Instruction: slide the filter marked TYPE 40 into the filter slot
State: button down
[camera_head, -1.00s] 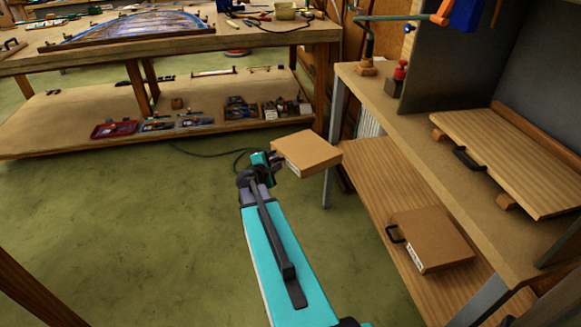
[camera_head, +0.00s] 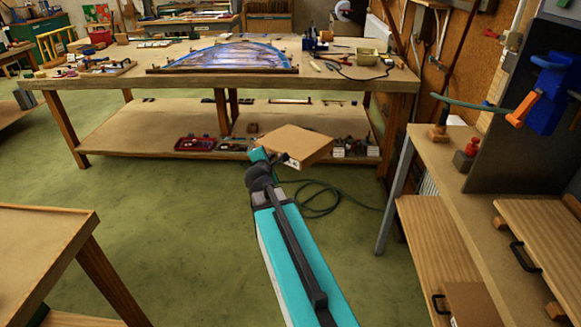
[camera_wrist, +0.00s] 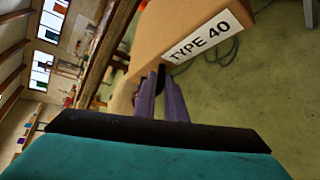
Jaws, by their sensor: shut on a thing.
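A flat brown box-shaped filter (camera_head: 296,145) is held out in front of my arm in the head view. In the wrist view the same filter (camera_wrist: 180,25) fills the top, and its white label reads TYPE 40. My gripper (camera_head: 277,160) is shut on it at its near edge; its purple fingers (camera_wrist: 162,95) meet the filter in the wrist view. The filter hangs in the air above the green floor, before the far bench. The grasped part is mostly hidden. I cannot make out the filter slot in these views.
A large bench (camera_head: 110,80) bearing an arched leaded panel (camera_head: 225,56) stands ahead, with trays on its lower shelf. A right-hand bench (camera_head: 445,190) holds a handled board (camera_head: 550,235); another brown box (camera_head: 470,305) is below. A table corner (camera_head: 40,240) is at left. Green floor lies between.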

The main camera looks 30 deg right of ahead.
jog(key=w+a+r+n+t+y+p, duration=0.1)
jog(key=a+r+n+y+p, duration=0.2)
jog(key=a+r, duration=1)
jog(key=w+a+r+n+t+y+p, duration=0.1)
jog(key=a+r+n+y+p, duration=0.3)
jog(key=a+r+p, duration=0.5)
jog(key=w+a+r, duration=0.1)
jog(key=a+r, duration=0.4)
jog(key=r, duration=0.1)
jog(key=shift+w+a+r+t+y, duration=0.15)
jog(key=shift+r+t+y, duration=0.15)
jog(key=shift+y, duration=0.1)
